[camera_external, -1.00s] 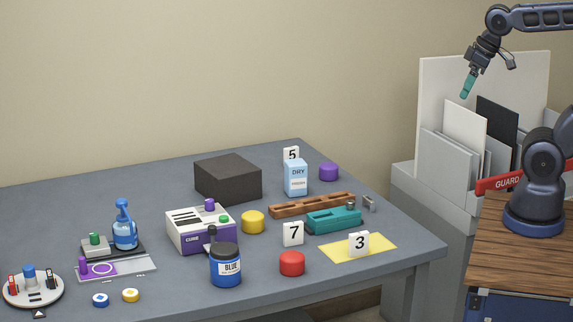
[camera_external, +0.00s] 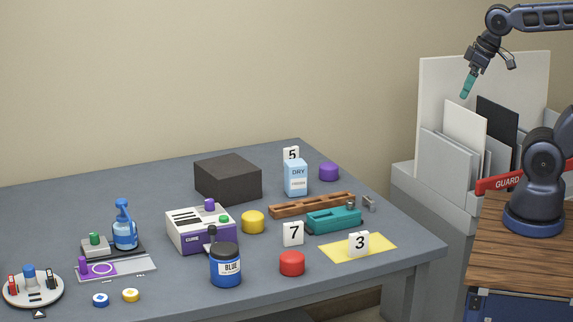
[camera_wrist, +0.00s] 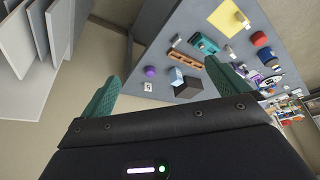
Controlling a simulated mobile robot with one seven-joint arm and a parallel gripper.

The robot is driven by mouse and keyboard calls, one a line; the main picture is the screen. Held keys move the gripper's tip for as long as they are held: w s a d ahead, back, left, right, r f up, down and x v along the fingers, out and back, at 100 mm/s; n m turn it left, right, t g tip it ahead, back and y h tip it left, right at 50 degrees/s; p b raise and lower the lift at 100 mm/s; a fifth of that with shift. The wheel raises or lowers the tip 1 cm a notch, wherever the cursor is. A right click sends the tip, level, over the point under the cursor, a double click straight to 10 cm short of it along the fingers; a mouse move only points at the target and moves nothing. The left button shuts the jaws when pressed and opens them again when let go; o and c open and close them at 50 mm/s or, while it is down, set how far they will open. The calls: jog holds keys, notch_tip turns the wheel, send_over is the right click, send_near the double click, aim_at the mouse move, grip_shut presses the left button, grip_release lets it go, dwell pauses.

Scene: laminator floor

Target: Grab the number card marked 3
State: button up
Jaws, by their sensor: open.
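The number card marked 3 (camera_external: 358,244) is a small white upright card on a yellow sheet (camera_external: 335,254) at the right front of the grey table. In the wrist view the yellow sheet (camera_wrist: 224,20) shows at the top, with a small pale shape on it that is too small to read. My gripper (camera_external: 467,87) is above and right of the table, in front of the upright panels, far from the card. In the wrist view my gripper's teal fingers (camera_wrist: 168,88) are spread apart with nothing between them.
Cards marked 7 (camera_external: 293,233) and 5 (camera_external: 291,153) also stand on the table. Near the 3 card are a teal block (camera_external: 334,220), a red cylinder (camera_external: 292,263) and a wooden bar (camera_external: 310,205). A blue jar (camera_external: 226,266) stands left. Upright panels (camera_external: 433,160) stand right.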

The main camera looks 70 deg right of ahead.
jog(key=c, duration=1.3)
jog(key=shift+o, duration=0.2)
jog(key=w+a+f+n+g, duration=0.1)
jog(key=w+a+f+n, duration=0.1)
jog(key=w+a, duration=0.55)
jog(key=n+g, duration=0.4)
jog(key=n, duration=0.2)
send_over(357, 234)
jog(key=f, duration=2.1)
jog(key=shift+w+d+f, duration=0.15)
jog(key=shift+d+f, duration=0.1)
jog(key=shift+d, duration=0.05)
jog(key=shift+a+f, duration=0.2)
jog(key=shift+f, duration=0.45)
jog(key=shift+a+f, duration=0.1)
jog(key=shift+f, duration=4.85)
